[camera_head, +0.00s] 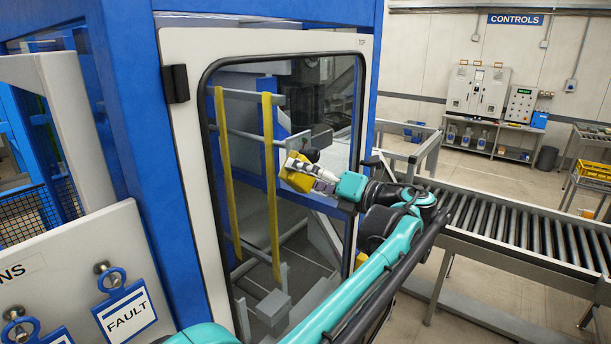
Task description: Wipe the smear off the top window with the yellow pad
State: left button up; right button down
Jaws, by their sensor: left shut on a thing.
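The top window (297,95) is a tall glass pane with a black seal, set in a light grey door panel. My left gripper (312,178) is shut on the yellow pad (296,181) and holds it in front of the middle of the pane. I cannot tell whether the pad touches the glass. A dark patch (321,139) shows just above and right of the pad. I cannot tell whether it is the smear or a part behind the glass. My right gripper is not in view.
A blue frame (152,150) surrounds the door. Yellow uprights (271,190) stand behind the glass. A roller conveyor (510,236) runs along the right. Panels with a FAULT tag (126,311) stand at lower left. Control cabinets (478,90) are against the far wall.

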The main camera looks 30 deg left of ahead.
pick_arm(q)
jog(key=shift+s+d, duration=0.2)
jog(key=shift+d, duration=2.7)
jog(key=d, duration=0.3)
jog(key=shift+s, duration=0.1)
